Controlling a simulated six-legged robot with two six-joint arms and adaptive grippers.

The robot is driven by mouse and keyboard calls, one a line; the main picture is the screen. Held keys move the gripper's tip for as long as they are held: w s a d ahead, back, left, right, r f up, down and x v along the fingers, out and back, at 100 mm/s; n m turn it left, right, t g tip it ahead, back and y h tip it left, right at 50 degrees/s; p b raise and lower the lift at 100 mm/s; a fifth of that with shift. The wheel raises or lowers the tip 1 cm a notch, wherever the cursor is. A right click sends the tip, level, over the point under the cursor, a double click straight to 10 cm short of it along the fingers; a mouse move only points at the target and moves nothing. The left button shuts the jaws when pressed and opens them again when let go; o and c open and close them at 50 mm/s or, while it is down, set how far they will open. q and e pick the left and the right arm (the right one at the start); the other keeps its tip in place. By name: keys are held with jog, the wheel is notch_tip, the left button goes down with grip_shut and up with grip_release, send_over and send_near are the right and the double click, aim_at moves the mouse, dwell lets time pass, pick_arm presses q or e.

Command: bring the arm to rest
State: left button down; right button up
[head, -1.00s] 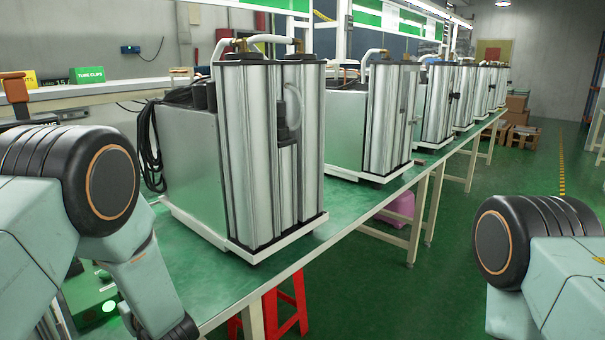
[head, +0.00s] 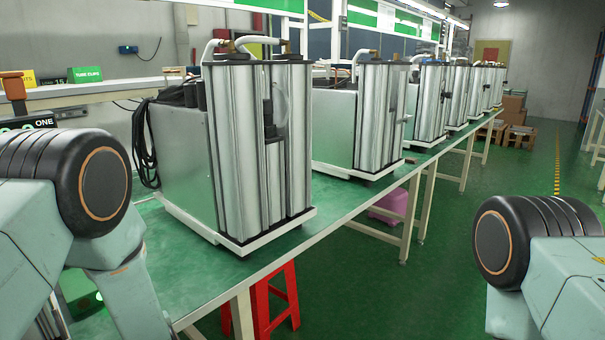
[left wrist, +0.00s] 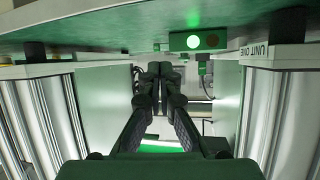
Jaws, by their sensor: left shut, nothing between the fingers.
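My left arm (head: 75,190) comes in at the left of the head view, bent downward at the table's near end. Its gripper is below the head picture. In the left wrist view my left gripper (left wrist: 160,72) is shut and empty, its black fingers together. It points between ribbed metal columns (left wrist: 45,115) on the left and others (left wrist: 285,115) on the right. My right arm (head: 540,255) shows at the lower right of the head view; its gripper is out of view.
The nearest sieve column unit (head: 232,150) stands on the green table (head: 190,265), with several more units behind it. A lit green lamp box (left wrist: 195,41) shows in the wrist view. A red stool (head: 262,305) is under the table. The aisle floor (head: 470,215) at right is clear.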

pick_arm(q)
jog(key=s+d+f+m+g+h, duration=0.25)
jog(key=s+f, duration=0.35)
jog(key=s, duration=0.3)
jog(key=s+d+f+m+g+h, duration=0.2)
jog(key=s+d+f+h, duration=0.15)
jog(key=s+f, duration=0.35)
jog(key=s+d+f+m+g+h, duration=0.1)
jog(key=s+d+g, duration=0.1)
jog(key=s, duration=0.9)
jog(key=s+d+f+m+g, duration=0.1)
jog(key=s+d+g, duration=0.1)
jog(key=s, duration=0.9)
jog(key=shift+s+d+g+h, duration=0.15)
jog(key=shift+s+g+h, duration=0.2)
jog(key=shift+g, duration=0.5)
